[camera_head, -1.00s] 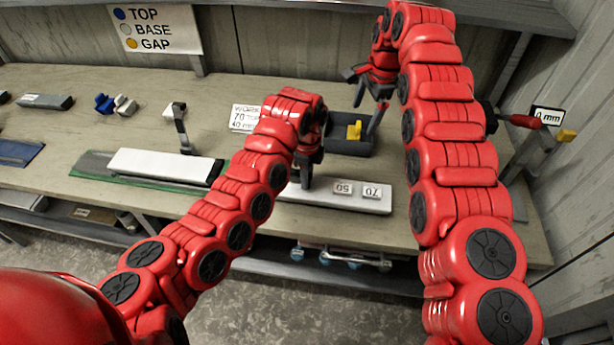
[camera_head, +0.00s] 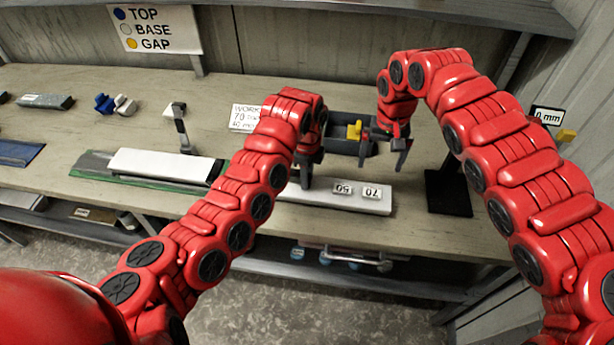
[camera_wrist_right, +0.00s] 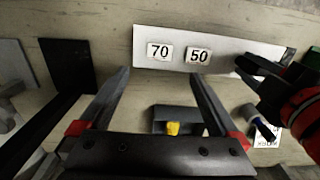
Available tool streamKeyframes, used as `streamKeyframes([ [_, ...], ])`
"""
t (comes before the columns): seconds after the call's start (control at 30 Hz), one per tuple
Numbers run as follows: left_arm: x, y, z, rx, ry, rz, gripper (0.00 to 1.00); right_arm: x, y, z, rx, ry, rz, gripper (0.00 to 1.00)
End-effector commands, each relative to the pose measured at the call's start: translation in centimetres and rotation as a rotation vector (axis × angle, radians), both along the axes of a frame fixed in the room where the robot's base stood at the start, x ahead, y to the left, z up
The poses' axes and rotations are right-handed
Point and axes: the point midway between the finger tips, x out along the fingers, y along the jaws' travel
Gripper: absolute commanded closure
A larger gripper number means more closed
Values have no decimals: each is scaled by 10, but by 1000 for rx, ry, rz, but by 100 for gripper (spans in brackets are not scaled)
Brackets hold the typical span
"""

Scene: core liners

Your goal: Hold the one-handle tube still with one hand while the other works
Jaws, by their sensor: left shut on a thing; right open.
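A long white piece (camera_head: 330,198) lies on the bench, carrying two tiles marked 70 and 50; it also shows in the right wrist view (camera_wrist_right: 225,45). I take it for the tube; no handle on it can be made out. My left gripper (camera_head: 306,182) is shut at its left part, with the fingers partly hidden by the arm. That gripper shows at the right of the wrist view (camera_wrist_right: 250,66). My right gripper (camera_head: 384,155) is open and empty, above the bench behind the piece's right end. Its spread fingers show in the wrist view (camera_wrist_right: 160,78).
A dark grey tray (camera_head: 340,147) with a yellow piece (camera_head: 354,130) stands behind the white piece. A black pad (camera_head: 448,196) lies right of it. Another white piece (camera_head: 160,163) on a green-edged base and a dark upright tool (camera_head: 182,135) are to the left.

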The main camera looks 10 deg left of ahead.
Motion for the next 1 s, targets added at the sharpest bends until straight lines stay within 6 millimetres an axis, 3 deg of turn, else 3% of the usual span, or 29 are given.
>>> streamKeyframes([
  [0.6, 0, 0, 0, 0, -1, 0, 100, -1, 0, -93, 0, 4, -4, 3],
  [1.0, 0, 0, 0, 0, -1, 0, 100, 0, 0, -111, -1, 0, -3, 3],
])
